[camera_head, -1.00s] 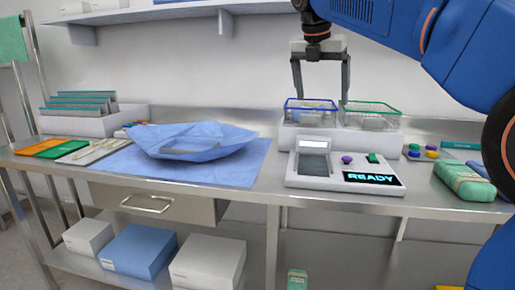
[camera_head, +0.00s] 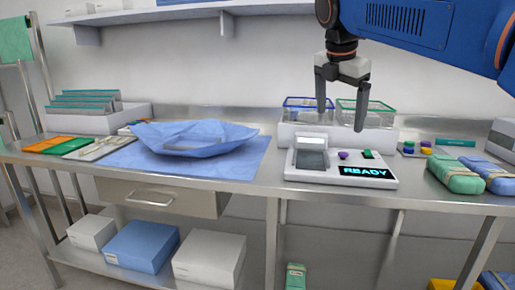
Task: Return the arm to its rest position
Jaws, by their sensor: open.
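My gripper (camera_head: 340,108) hangs from my blue arm (camera_head: 425,30) at the upper right, fingers pointing down. Its two dark fingers are apart with nothing between them. It is in front of the blue-rimmed wire basket (camera_head: 308,103) and the green-rimmed wire basket (camera_head: 366,108), and partly hides both. The baskets stand on a raised white block behind a white device (camera_head: 318,175) whose screen reads READY. The gripper appears above the device, not touching it.
A blue wrap (camera_head: 195,138) lies on a blue sheet at the table's left-centre. Green (camera_head: 455,173) and blue (camera_head: 488,172) bundles lie at the right. A drawer (camera_head: 160,197) is under the table and a wall shelf (camera_head: 180,14) above. Boxes stand on the lower shelf.

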